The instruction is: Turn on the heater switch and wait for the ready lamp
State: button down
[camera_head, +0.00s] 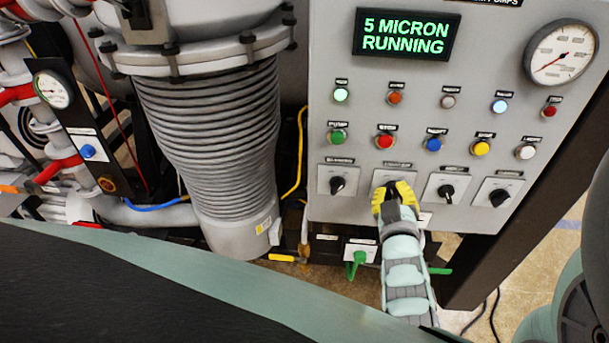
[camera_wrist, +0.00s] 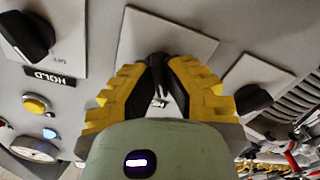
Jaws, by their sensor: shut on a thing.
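My gripper (camera_head: 392,188) is shut on the second rotary switch from the left in the bottom row of the grey panel. Its yellow fingers hide most of that switch; the wrist view shows the fingertips (camera_wrist: 160,70) closed around its dark knob against a pale square plate (camera_wrist: 165,38). The label above it is too small to read, so I cannot confirm it is the heater switch.
Other black rotary switches (camera_head: 337,185) flank mine closely on both sides. Coloured buttons (camera_head: 385,141) sit above, with a display (camera_head: 406,36) reading "5 MICRON RUNNING" and a round gauge (camera_head: 561,53). A ribbed grey vessel (camera_head: 215,140) stands left of the panel; a green-handled valve (camera_head: 357,258) is below.

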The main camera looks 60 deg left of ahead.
jog(key=shift+r+m+p, duration=0.15)
jog(key=shift+m+p, duration=0.35)
jog(key=shift+m, duration=0.6)
jog(key=m, duration=0.3)
jog(key=shift+m+p, duration=0.3)
jog(key=shift+p, duration=0.1)
jog(key=shift+f+m, duration=0.2)
jog(key=shift+m, duration=1)
jog(key=shift+m+b, duration=1.05)
jog(key=shift+m, duration=0.55)
jog(key=c, duration=1)
grip_release()
jog(key=shift+r, duration=0.1)
jog(key=shift+c, duration=0.2)
